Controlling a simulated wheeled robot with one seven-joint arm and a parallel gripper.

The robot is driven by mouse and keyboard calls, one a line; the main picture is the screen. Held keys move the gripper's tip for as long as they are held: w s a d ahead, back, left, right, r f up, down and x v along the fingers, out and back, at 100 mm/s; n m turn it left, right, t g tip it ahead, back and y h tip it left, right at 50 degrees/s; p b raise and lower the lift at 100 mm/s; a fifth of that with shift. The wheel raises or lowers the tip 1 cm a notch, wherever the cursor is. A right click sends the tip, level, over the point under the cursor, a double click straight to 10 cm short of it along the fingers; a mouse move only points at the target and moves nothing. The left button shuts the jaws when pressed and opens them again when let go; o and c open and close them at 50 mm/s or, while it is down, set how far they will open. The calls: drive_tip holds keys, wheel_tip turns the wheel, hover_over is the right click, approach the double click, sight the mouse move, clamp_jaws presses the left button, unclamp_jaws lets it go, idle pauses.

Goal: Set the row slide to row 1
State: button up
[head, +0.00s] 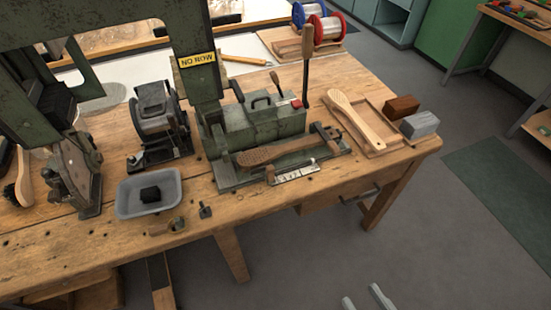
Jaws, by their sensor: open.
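The green tufting machine (262,120) stands on the wooden bench. The row slide (296,172) seems to be the pale scale strip with small marks along the machine's front edge; I cannot read its marks or tell which row it is set to. A dark wooden brush body (285,148) lies in the machine just behind the strip. A yellow sign (197,60) on the machine's upright appears to read "NO ROW". My gripper (365,300) shows only as two grey fingertips at the bottom edge. They are apart, with nothing seen between them, over the floor in front of the bench.
On the right are a tray with a pale brush (360,118), a brown block (401,107) and a grey block (420,124). A grey bin (135,205) stands left. Floor before the bench's right end is clear.

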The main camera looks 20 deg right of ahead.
drive_tip(key=w+f+t+p, duration=0.1)
drive_tip(key=w+f, duration=0.2)
drive_tip(key=w, duration=0.4)
drive_tip(key=w+f+t+p, duration=0.1)
drive_tip(key=w+f+p, duration=0.15)
drive_tip(key=w, duration=0.55)
drive_tip(key=p, duration=0.1)
approach(269, 166)
drive_tip(key=shift+t, duration=0.3)
drive_tip(key=w, duration=0.2)
drive_tip(key=w+f, duration=0.1)
drive_tip(key=w, duration=0.1)
drive_tip(key=shift+w+f, duration=0.1)
drive_tip(key=shift+w, duration=0.15)
drive_tip(key=shift+w+b, duration=0.55)
drive_tip(key=shift+w, duration=3.45)
clamp_jaws()
